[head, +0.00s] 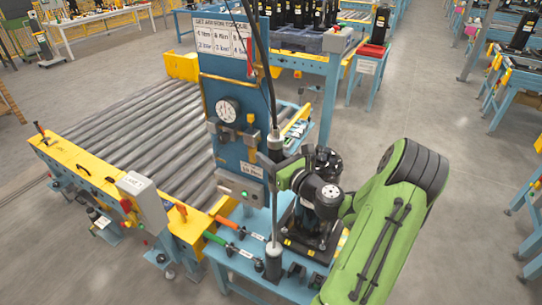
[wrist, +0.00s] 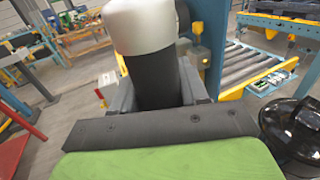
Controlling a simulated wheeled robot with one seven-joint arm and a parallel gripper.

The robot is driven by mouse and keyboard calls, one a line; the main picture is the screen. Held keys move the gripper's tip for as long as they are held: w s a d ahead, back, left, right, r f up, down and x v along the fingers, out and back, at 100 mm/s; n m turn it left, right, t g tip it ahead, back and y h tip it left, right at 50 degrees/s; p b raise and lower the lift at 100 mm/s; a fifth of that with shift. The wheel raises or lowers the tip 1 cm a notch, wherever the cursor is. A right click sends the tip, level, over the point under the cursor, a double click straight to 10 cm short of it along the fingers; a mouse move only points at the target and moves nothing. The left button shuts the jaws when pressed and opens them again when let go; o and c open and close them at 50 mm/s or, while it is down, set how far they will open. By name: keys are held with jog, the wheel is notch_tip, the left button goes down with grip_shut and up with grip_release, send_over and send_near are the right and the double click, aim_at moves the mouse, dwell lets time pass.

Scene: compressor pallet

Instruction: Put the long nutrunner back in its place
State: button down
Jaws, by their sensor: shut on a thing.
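The long nutrunner (head: 274,145) stands about upright in front of the blue panel, with a dark body, a thin shaft and a hose running up from its top. My gripper (head: 280,168) is shut on its body. In the wrist view the nutrunner (wrist: 150,75) fills the space between the jaws (wrist: 165,100), with a pale grey part above a black barrel. In the head view its shaft runs down to a black cup-like holder (head: 273,264) on the blue table. I cannot tell whether the tip is inside the cup or just above it.
The blue panel (head: 222,80) with a gauge and control box stands close behind the nutrunner. Tools with orange (head: 227,222) and green (head: 215,238) handles lie left of the cup. A black compressor (head: 302,238) is partly hidden by my arm. A roller conveyor (head: 140,130) lies left.

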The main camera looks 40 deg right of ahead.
jog(key=shift+f+b, duration=1.05)
jog(key=shift+f, duration=0.25)
dwell(0.4)
jog(key=shift+c, duration=2.4)
grip_release()
jog(key=shift+s+f, duration=0.1)
jog(key=shift+f, duration=0.1)
jog(key=s+b, duration=0.5)
jog(key=s, duration=1)
jog(key=shift+s+a+b, duration=0.25)
jog(key=shift+a+b, duration=0.05)
jog(key=shift+a, duration=0.15)
jog(key=shift+r, duration=0.1)
